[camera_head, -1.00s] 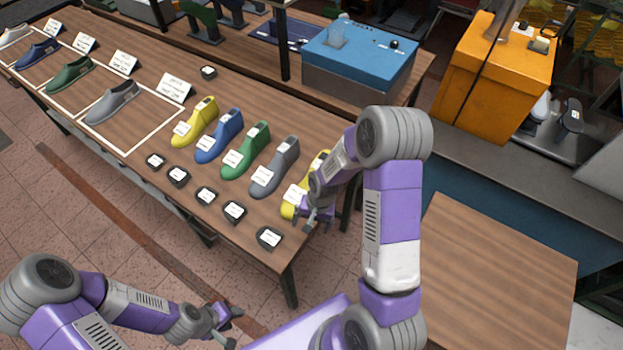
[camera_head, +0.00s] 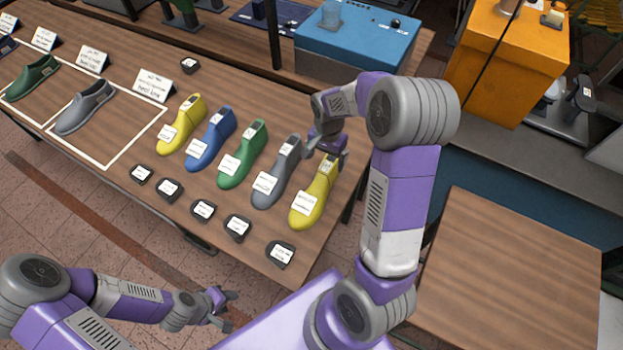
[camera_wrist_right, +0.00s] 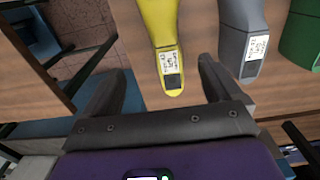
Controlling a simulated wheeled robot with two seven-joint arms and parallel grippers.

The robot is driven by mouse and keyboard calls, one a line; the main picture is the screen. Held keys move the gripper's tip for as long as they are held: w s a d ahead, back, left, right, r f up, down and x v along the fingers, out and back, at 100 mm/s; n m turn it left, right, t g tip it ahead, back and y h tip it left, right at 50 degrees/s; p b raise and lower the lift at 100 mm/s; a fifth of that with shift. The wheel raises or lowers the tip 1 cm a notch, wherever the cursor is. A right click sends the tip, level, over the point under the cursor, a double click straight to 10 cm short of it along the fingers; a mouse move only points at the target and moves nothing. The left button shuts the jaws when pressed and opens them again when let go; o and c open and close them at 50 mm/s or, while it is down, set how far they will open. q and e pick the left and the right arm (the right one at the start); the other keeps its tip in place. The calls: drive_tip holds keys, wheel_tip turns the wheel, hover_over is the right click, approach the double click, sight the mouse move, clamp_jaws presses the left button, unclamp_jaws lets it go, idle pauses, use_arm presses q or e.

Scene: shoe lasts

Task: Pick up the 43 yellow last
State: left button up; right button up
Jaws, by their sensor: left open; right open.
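Two yellow lasts stand in the row on the table: one at the left end (camera_head: 182,125) and one at the right end (camera_head: 309,207). Their size labels are too small to read. My right gripper (camera_head: 328,152) is open at the far, heel end of the right-end yellow last. In the right wrist view the end of that yellow last (camera_wrist_right: 162,25), with its label, lies between and beyond the spread fingers (camera_wrist_right: 162,80); nothing is held. My left gripper (camera_head: 226,308) is open and empty, low in front of the table.
A grey last (camera_head: 272,185) stands close beside the right-end yellow one; green (camera_head: 240,160) and blue (camera_head: 208,143) lasts follow leftward. Several small black tags (camera_head: 280,254) lie in front. A blue box (camera_head: 355,45) stands behind. Shoes lie in white-outlined areas at the left.

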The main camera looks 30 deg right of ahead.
sight(325, 172)
wheel_tip(325, 172, down, 6)
drive_tip(key=b, duration=0.5)
drive_tip(key=shift+f, duration=0.75)
drive_tip(key=f, duration=0.3)
drive_tip(key=w+f, duration=0.1)
drive_tip(key=f, duration=0.1)
drive_tip(key=shift+w+d+f, duration=0.1)
drive_tip(key=shift+d+f, duration=0.1)
drive_tip(key=shift+f, duration=0.2)
drive_tip(key=shift+c, duration=0.2)
clamp_jaws()
